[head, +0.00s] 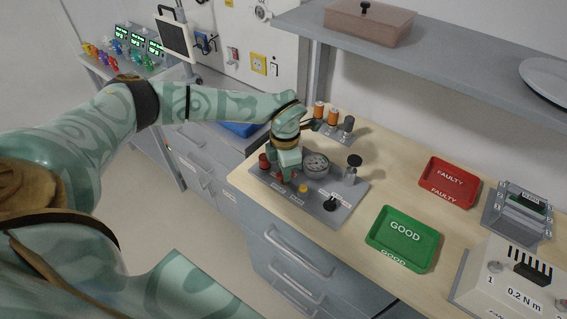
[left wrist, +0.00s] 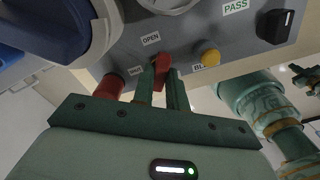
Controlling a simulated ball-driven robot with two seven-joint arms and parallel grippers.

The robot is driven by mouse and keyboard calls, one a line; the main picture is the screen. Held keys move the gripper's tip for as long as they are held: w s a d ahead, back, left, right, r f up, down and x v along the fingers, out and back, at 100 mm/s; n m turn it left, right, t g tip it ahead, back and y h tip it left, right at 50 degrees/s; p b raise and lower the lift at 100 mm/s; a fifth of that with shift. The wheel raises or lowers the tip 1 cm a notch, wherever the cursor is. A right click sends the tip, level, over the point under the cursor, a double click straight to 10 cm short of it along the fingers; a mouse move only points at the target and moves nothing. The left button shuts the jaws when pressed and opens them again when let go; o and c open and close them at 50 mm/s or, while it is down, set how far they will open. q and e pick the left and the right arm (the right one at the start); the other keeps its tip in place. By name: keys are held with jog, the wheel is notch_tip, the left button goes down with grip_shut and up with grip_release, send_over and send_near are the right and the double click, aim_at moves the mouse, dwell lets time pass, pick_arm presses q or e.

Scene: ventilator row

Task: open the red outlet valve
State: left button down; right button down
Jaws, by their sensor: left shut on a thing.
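The red outlet valve's handle (left wrist: 161,72) shows in the left wrist view as a small red lever on the front of the grey test panel (left wrist: 225,45). My left gripper (left wrist: 163,88) is shut on it, with a green finger on each side. An OPEN label (left wrist: 150,38) is just beyond the lever, and a second small label (left wrist: 135,71) is beside it. In the head view my left gripper (head: 287,176) reaches down onto the panel (head: 341,207) and hides the lever. My right gripper cannot be made out in either view.
A red knob (head: 264,161) stands close left of my gripper. A round gauge (head: 316,165), a yellow button (head: 303,188) and a black knob (head: 330,204) are to its right. The green GOOD tray (head: 404,238) and red FAULTY tray (head: 449,183) lie further right. A shelf overhangs the bench.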

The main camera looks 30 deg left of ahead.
pick_arm(q)
jog(key=n+p, duration=0.2)
jog(key=n, duration=0.1)
jog(key=shift+r+n, duration=0.2)
jog(key=shift+n, duration=0.1)
jog(key=shift+f+n+p, duration=0.1)
jog(key=shift+n+p, duration=1)
jog(key=shift+n, duration=0.4)
jog(key=c, duration=1.4)
grip_release()
jog(key=shift+f, duration=0.1)
notch_tip(320, 180, up, 16)
jog(key=p, duration=0.1)
jog(key=shift+r+p, duration=0.2)
jog(key=shift+p, duration=0.15)
